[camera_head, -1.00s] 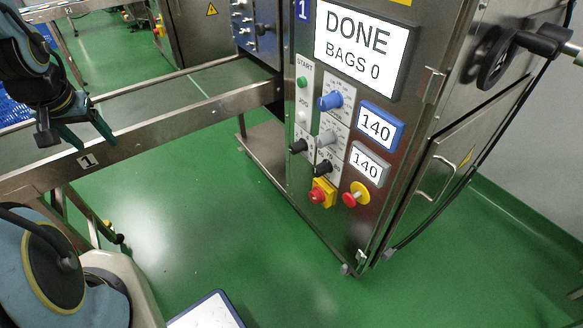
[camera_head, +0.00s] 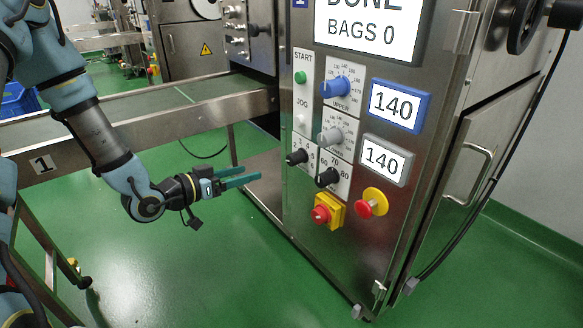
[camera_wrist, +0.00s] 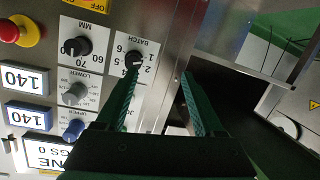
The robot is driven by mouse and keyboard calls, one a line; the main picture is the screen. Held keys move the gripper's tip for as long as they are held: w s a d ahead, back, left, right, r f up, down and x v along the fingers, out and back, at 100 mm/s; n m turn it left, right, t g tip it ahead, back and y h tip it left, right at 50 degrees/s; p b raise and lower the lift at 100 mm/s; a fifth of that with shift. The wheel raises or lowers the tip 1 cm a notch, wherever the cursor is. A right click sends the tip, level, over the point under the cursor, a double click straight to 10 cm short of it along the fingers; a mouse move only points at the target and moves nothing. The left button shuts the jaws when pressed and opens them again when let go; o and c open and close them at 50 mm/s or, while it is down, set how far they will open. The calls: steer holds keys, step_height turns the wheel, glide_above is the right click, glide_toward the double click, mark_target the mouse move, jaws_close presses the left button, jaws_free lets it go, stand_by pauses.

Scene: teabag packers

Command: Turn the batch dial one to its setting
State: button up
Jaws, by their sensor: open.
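The batch dial (camera_head: 297,157) is a small black knob at the lower left of the panel on machine 1. It also shows in the wrist view (camera_wrist: 133,60), upside down, with "BATCH" and small numbers around it. Its white mark seems to point toward the low numbers, but the exact number is unclear. My gripper (camera_head: 251,175) is open and empty, its green fingers pointing at the panel from the left. In the wrist view, my gripper (camera_wrist: 160,77) has its left fingertip just below the dial in the picture and its right one beyond the panel edge. Contact is not visible.
Beside it are the black MM dial (camera_head: 327,176), grey lower dial (camera_head: 329,136) and blue upper dial (camera_head: 335,87). A red-and-yellow switch (camera_head: 322,214) and red button (camera_head: 366,208) sit below. A conveyor (camera_head: 130,126) runs behind my arm. Green floor is open in front.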

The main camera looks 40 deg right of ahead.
mark_target(289, 160)
steer(key=s+d, duration=0.1)
steer(key=d, duration=0.3)
steer(key=s+d+g+h+b, duration=0.1)
steer(key=d, duration=0.3)
steer(key=s+d+r+h+b, duration=0.1)
steer(key=s+d, duration=0.1)
steer(key=d, duration=0.2)
steer(key=shift+d+g, duration=0.3)
steer(key=shift+c, duration=0.2)
jaws_close()
